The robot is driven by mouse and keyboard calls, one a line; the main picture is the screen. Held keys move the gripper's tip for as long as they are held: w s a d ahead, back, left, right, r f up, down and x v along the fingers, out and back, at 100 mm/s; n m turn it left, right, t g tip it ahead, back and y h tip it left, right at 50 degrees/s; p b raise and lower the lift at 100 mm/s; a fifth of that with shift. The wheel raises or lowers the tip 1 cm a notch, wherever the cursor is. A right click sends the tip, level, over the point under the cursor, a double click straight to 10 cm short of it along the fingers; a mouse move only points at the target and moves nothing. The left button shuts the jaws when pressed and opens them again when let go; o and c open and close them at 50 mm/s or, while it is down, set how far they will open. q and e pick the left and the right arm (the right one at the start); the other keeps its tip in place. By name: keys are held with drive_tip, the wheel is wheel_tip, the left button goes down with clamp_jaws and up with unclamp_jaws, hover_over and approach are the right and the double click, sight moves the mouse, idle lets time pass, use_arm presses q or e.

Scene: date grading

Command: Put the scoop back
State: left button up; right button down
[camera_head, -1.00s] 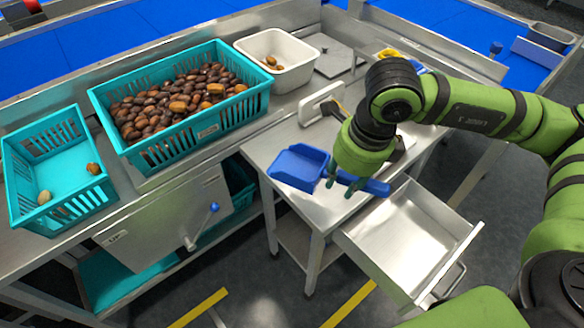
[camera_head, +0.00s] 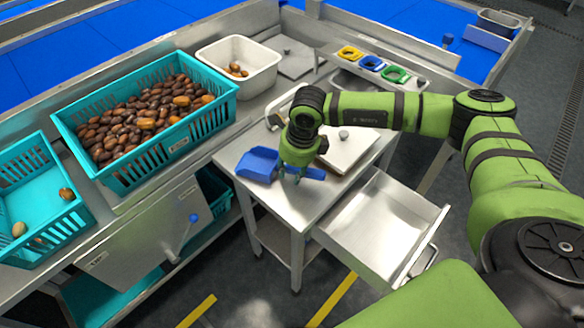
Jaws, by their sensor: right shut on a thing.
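The blue scoop (camera_head: 258,164) is on or just above the small steel side table (camera_head: 284,204); I cannot tell whether it touches the top. Its pan points left and its handle points right. My right gripper (camera_head: 290,176) reaches down from above and is shut on the scoop's handle, hiding part of it. An open, empty steel drawer (camera_head: 375,222) sticks out from the table's right side. My left gripper is not in view.
A teal crate full of dates (camera_head: 150,171), a smaller teal crate (camera_head: 40,190) and a white bin (camera_head: 240,54) stand on the left bench. A white board (camera_head: 350,147) lies behind my gripper. Yellow, blue and green rings (camera_head: 372,63) sit at the back.

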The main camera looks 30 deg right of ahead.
drive_tip(key=shift+f, duration=0.1)
drive_tip(key=shift+f, duration=0.1)
drive_tip(key=c, duration=0.9)
unclamp_jaws()
drive_tip(key=shift+c, duration=0.2)
wheel_tip(320, 180, up, 12)
drive_tip(key=s+d+b, duration=0.1)
drive_tip(key=shift+s, duration=0.3)
